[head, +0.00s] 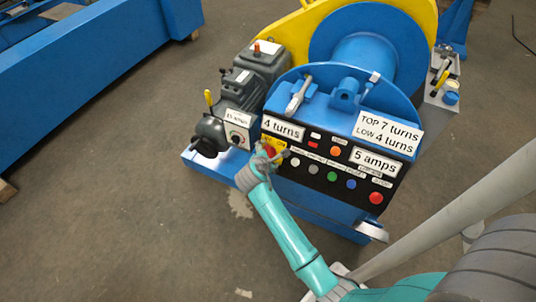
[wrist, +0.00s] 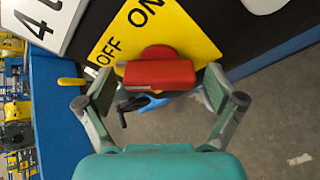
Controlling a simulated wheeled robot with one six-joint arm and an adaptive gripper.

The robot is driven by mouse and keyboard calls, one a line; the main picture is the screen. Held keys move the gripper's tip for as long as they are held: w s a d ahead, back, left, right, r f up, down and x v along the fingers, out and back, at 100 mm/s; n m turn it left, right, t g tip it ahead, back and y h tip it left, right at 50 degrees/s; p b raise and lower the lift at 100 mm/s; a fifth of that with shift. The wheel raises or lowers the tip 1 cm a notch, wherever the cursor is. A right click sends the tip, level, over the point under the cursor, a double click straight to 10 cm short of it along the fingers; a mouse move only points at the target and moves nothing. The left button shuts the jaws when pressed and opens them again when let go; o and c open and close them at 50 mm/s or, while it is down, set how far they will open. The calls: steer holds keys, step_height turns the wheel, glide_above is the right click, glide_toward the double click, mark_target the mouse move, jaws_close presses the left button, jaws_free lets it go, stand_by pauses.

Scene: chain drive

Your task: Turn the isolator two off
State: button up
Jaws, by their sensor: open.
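The isolator is a red rotary handle (wrist: 160,72) on a yellow plate (wrist: 183,25) marked OFF and ON, at the lower left of the black control panel in the head view. In the wrist view its bar lies across the picture, and the words OFF and ON are up and to its left. My gripper (wrist: 159,90) is open, with one finger on each side of the handle and a visible gap at both ends. In the head view my gripper (head: 267,160) covers most of the handle. No number two label is readable.
The black panel (head: 319,178) has several coloured buttons right of my gripper, including a red one (head: 376,198). A grey motor unit (head: 238,92) stands at the left, with a small dial box (head: 237,137) near my gripper.

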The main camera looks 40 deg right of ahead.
steer(key=shift+a+r, duration=0.1)
steer(key=v, duration=1.2)
steer(key=s+a+f+m+t+y, duration=0.25)
steer(key=s+a, duration=0.25)
steer(key=s, duration=0.4)
steer(key=s+a+f+m+t+y, duration=0.25)
steer(key=s+a+f+y, duration=0.2)
steer(key=s, duration=0.45)
steer(key=s+a+r+m+t+y, duration=0.1)
steer(key=s+r+m, duration=0.3)
steer(key=s+r, duration=0.4)
steer(key=s+a+r+m+t+y, duration=0.1)
steer(key=s+a+r+m+t, duration=0.2)
steer(key=s+r, duration=0.5)
steer(key=shift+s+a+r+m, duration=0.2)
steer(key=shift+s+a+m, duration=0.4)
steer(key=shift+m, duration=0.5)
steer(key=shift+w, duration=0.1)
